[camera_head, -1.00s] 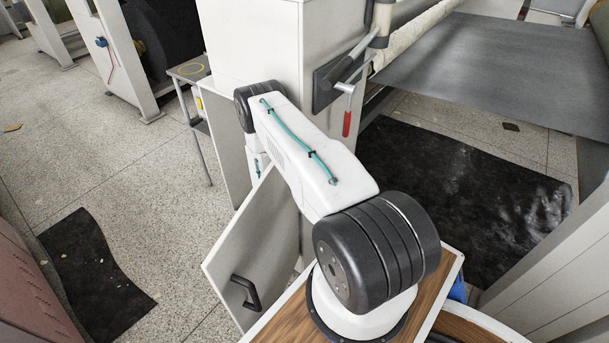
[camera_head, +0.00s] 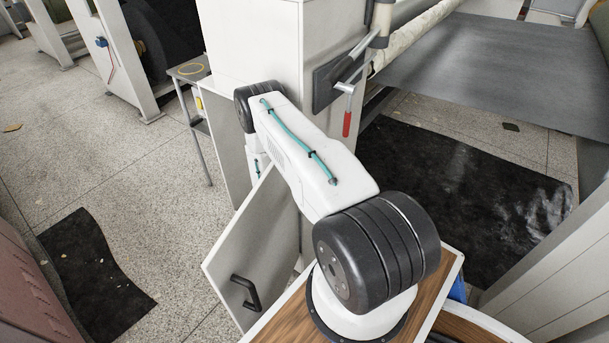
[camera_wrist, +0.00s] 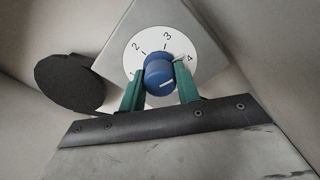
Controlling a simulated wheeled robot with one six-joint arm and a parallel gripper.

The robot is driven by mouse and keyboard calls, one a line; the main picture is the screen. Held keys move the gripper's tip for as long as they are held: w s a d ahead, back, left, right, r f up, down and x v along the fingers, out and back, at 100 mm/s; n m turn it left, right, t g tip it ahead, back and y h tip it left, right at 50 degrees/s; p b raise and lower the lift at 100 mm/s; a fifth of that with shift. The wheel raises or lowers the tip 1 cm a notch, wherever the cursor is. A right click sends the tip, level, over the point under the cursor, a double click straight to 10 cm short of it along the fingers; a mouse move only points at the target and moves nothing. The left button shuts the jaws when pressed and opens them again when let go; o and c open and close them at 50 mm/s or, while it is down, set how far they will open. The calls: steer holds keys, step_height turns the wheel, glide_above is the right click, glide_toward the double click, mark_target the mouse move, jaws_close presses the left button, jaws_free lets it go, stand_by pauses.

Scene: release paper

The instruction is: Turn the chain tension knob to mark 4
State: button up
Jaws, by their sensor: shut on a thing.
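The chain tension knob (camera_wrist: 158,76) is blue and sits at the middle of a round white dial (camera_wrist: 151,45) in the wrist view. The dial carries marks 1 to 4 from left, over the top, to right; mark 4 (camera_wrist: 190,58) is at the right. A short white line shows on the knob's face, at its lower right. A small pale piece lies between the knob and mark 4; I cannot tell what it is. My gripper (camera_wrist: 160,80), with green fingers, is shut on the knob from both sides. In the head view the gripper and knob are hidden.
The dial is on a pale square plate (camera_wrist: 205,65), with a dark round disc (camera_wrist: 70,84) beside it. In the head view, an open cabinet door (camera_head: 250,255) stands under my arm. A red-handled lever (camera_head: 347,122) hangs on the machine at the arm's right.

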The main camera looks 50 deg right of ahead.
steer(key=o, duration=1)
steer(key=shift+n, duration=0.3)
